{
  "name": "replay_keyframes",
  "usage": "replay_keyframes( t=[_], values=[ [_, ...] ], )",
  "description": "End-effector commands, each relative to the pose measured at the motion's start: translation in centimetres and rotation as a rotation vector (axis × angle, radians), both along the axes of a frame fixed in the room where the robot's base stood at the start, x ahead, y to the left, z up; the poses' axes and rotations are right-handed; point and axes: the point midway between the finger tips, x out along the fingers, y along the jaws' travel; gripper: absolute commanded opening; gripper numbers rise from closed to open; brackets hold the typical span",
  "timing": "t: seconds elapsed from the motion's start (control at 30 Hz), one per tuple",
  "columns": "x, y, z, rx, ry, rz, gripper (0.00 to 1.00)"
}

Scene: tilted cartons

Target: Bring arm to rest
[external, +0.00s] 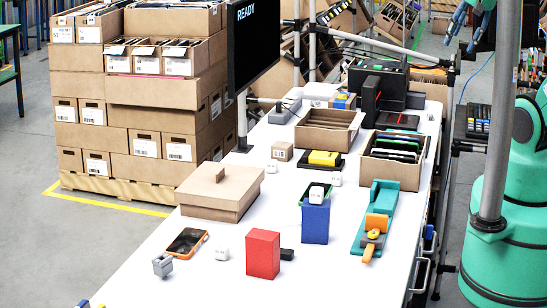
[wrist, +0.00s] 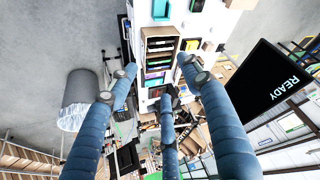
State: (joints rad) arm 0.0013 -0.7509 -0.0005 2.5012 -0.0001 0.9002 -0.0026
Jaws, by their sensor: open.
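My gripper (wrist: 158,82) shows three blue jointed fingers in the wrist view. They are spread apart with nothing between them. In the external view, part of my gripper (external: 468,22) shows at the top right edge, high above and to the right of the white table (external: 135,262). It is clear of the objects on the table.
The table holds a lidded carton (external: 222,190), a red block (external: 263,255), a blue block (external: 315,223), a teal fixture (external: 385,195) and open cartons (external: 328,140). A grey post (external: 498,120) stands between the table and my base.

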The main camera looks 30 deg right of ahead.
Motion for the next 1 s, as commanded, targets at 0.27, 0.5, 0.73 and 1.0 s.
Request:
replay_keyframes(
  t=[0.27, 0.5, 0.73, 1.0],
  values=[
    [0.0, 0.0, -0.3, 0.000, 0.000, -0.001, 0.49],
    [0.0, 0.0, -2.8, 0.001, 0.000, 0.000, 0.49],
    [0.0, 0.0, -6.4, 0.001, 0.000, 0.000, 0.49],
    [0.0, 0.0, -8.9, 0.001, 0.000, 0.000, 0.49]
  ],
)
